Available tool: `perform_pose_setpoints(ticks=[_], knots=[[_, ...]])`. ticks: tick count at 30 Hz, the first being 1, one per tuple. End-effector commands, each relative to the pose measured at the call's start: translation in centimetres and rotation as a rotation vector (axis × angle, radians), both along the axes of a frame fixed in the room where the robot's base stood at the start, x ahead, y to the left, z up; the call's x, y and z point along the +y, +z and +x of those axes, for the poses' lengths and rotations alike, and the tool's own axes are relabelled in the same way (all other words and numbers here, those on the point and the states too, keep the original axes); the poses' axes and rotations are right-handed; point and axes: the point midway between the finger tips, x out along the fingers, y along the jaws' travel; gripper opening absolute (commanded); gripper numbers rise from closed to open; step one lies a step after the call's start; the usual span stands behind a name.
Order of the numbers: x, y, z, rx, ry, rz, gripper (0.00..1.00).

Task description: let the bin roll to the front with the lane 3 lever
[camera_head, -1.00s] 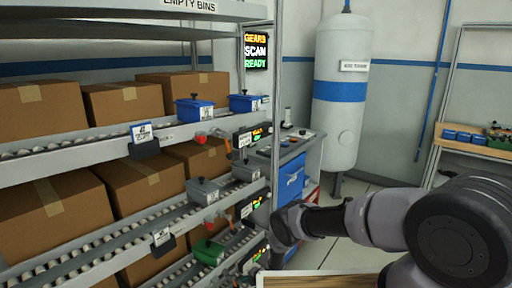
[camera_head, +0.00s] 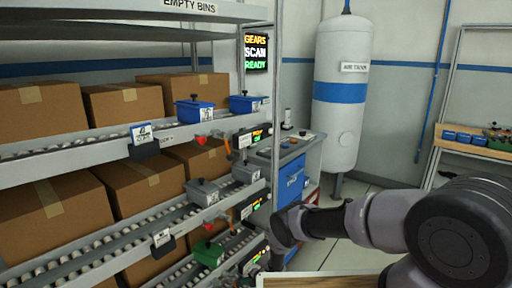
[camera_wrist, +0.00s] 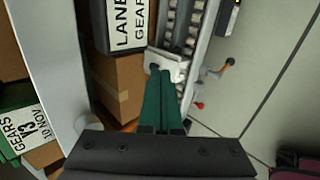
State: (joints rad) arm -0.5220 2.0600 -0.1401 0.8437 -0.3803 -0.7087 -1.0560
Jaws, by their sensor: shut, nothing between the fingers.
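My gripper (camera_wrist: 162,78) is shut and empty in the wrist view, its two teal fingers together. Their tips are close to a pale bracket (camera_wrist: 172,66) at the edge of a roller lane, and I cannot tell whether they touch it. Beyond it are a lever with an orange end (camera_wrist: 229,62) and a red knob (camera_wrist: 198,105), both apart from the fingers. In the head view, my wrist is right of the rack and the fingertips are hidden. A green bin (camera_head: 207,254) sits on the low lane, with grey bins (camera_head: 204,192) above. Which lever is lane 3's is unclear.
Blue bins (camera_head: 195,109) stand on the upper lane, and brown cartons (camera_head: 40,103) fill the rack behind. A green bin with a gears label (camera_wrist: 18,125) shows at the wrist view's left. A white tank (camera_head: 341,95) stands beyond the rack.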

Motion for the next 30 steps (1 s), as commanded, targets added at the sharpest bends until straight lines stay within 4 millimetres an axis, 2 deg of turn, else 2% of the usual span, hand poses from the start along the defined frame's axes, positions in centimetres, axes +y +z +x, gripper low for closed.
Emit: perform_pose_setpoints(ticks=[11, 30], knots=[[0.1, 0.0, -0.2, 0.0, 0.0, 0.0, 0.0], [1.7, 0.0, -2.2, 0.0, 0.0, 0.0, 0.0]])
